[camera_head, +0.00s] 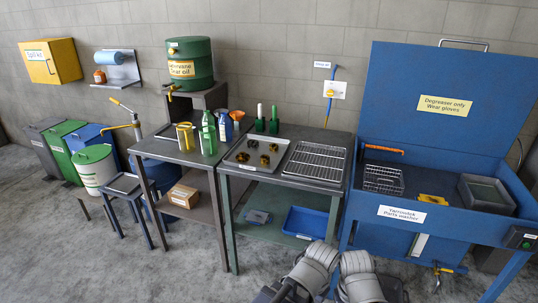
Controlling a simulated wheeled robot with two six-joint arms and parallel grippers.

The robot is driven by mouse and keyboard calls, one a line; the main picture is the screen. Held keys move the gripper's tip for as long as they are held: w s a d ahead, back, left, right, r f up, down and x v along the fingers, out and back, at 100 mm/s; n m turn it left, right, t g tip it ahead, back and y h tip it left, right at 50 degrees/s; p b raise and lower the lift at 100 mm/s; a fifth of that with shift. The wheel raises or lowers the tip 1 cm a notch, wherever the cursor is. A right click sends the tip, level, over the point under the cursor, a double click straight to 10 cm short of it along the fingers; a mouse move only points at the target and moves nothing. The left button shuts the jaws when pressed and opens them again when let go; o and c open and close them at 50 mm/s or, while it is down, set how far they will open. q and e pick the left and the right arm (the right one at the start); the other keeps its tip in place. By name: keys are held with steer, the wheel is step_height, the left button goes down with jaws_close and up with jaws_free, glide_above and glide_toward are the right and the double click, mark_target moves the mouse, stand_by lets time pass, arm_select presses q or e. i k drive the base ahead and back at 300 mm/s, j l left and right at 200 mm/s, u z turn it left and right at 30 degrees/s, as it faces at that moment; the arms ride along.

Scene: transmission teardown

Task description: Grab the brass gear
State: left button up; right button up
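Several small brass-coloured round parts sit apart from one another on a shallow metal tray (233,160) on the middle bench. They look like gears: one at the left (242,157), one at the back (252,144), one at the right (273,147) and one at the front (264,160). They are too small for me to tell their exact shapes apart. My two grey arms show folded at the bottom centre, well short of the bench. I cannot see either gripper's fingers.
A wire rack (315,162) lies right of the tray. A blue parts washer (400,228) with raised lid stands right. Grey floor (190,270) is clear at front left.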

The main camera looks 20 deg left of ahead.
mark_target(243, 156)
steer(key=i+u, duration=0.35)
steer(key=i+l+u, duration=0.1)
steer(key=i+u, duration=0.2)
steer(key=i, duration=0.3)
